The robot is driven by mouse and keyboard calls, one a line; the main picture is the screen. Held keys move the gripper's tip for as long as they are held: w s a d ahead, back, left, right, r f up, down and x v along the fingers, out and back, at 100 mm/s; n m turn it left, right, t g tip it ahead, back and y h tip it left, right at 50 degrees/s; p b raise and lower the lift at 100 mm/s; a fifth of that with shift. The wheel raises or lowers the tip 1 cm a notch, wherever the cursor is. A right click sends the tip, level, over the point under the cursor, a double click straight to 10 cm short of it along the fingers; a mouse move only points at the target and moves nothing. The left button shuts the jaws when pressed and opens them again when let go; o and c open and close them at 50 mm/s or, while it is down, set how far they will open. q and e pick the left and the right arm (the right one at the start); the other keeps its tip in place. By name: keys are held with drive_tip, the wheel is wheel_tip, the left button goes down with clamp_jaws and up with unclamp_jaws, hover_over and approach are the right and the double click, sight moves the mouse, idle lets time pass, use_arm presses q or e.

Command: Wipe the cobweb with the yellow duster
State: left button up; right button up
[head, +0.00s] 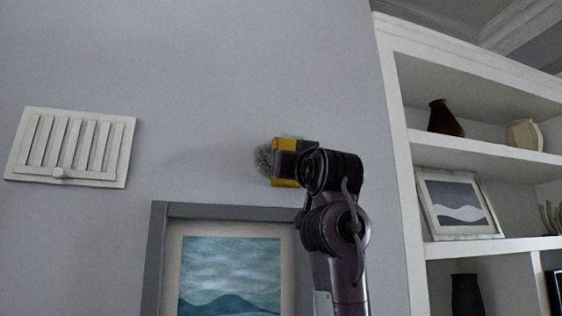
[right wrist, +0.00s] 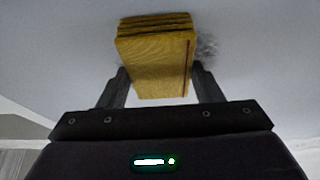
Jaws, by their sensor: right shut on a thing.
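The yellow duster (head: 284,181) is up at the grey wall in the head view, partly hidden by my right gripper (head: 289,162). In the right wrist view the duster (right wrist: 155,60) sits between the two fingers of my right gripper (right wrist: 160,88), which is shut on it. The cobweb (head: 264,160) is a dark grey fuzzy patch on the wall, showing at the duster's left side and a little above it. It also shows in the right wrist view (right wrist: 207,48), beside the duster's right edge. The rest of it is hidden behind the duster. My left gripper is not in view.
A framed picture (head: 228,270) hangs on the wall below the duster. A white vent (head: 70,148) is on the wall at the left. A white shelf unit (head: 405,180) with vases and a framed picture stands at the right. The wall above is bare.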

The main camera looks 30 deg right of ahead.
sight(287, 146)
drive_tip(key=shift+s+d+r, duration=0.65)
drive_tip(key=shift+d+r, duration=0.2)
drive_tip(key=shift+d, duration=1.85)
drive_tip(key=shift+w+a, duration=0.5)
drive_tip(key=shift+a, duration=1.45)
drive_tip(key=shift+w+a, duration=0.55)
drive_tip(key=shift+a, duration=1.45)
drive_tip(key=shift+w+a, duration=0.5)
drive_tip(key=shift+a, duration=1.45)
drive_tip(key=shift+d+r, duration=0.15)
drive_tip(key=shift+r, duration=0.7)
drive_tip(key=shift+s+d, duration=0.25)
drive_tip(key=shift+d, duration=0.7)
drive_tip(key=shift+s+d, duration=0.25)
drive_tip(key=shift+d, duration=0.7)
drive_tip(key=shift+s+d, duration=0.25)
drive_tip(key=shift+d, duration=0.7)
drive_tip(key=s+d, duration=0.1)
drive_tip(key=d, duration=0.5)
drive_tip(key=shift+s, duration=0.3)
drive_tip(key=shift+s+a, duration=0.1)
